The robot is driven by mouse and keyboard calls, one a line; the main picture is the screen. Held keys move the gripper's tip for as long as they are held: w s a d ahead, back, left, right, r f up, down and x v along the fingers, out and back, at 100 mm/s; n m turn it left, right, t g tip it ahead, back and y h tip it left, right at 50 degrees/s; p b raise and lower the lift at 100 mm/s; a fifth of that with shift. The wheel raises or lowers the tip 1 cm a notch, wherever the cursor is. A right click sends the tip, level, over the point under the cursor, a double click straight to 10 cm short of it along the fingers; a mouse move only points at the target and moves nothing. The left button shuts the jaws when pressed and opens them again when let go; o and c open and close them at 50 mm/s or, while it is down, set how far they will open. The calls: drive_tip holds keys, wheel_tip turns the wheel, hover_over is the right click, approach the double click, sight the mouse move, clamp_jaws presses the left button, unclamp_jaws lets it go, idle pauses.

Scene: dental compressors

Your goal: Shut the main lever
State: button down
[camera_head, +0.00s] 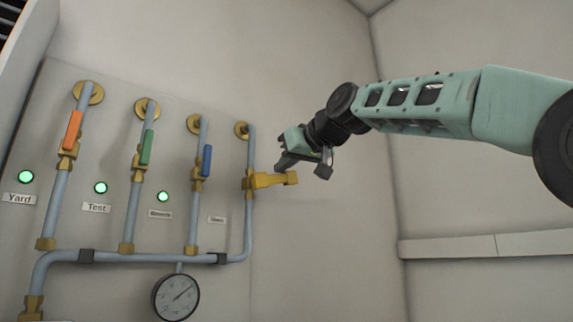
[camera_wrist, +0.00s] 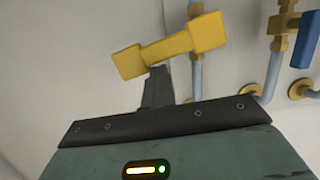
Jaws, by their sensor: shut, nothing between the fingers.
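The yellow lever (camera_head: 272,180) is on the rightmost pipe of the wall panel and sticks out sideways to the right, across the pipe. I take it as the main lever; no label naming it is readable. My gripper (camera_head: 281,164) is shut and empty, its tips just above the lever's outer part in the head view. In the wrist view the closed fingers (camera_wrist: 158,74) reach to the edge of the yellow lever (camera_wrist: 170,48). I cannot tell whether they touch it.
Orange (camera_head: 73,130), green (camera_head: 146,148) and blue (camera_head: 207,160) levers lie along their pipes to the left. Green lamps glow beside labels, "Yard" and "Test" readable. A round gauge (camera_head: 176,297) hangs below the manifold pipe. The wall right of the yellow lever is bare.

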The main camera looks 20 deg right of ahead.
drive_tip(key=r+b+v, duration=0.2)
drive_tip(key=v, duration=0.8)
drive_tip(key=shift+d+r+b, duration=0.25)
drive_tip(key=shift+d+b, duration=0.05)
drive_tip(key=shift+d, duration=0.05)
drive_tip(key=shift+w, duration=0.1)
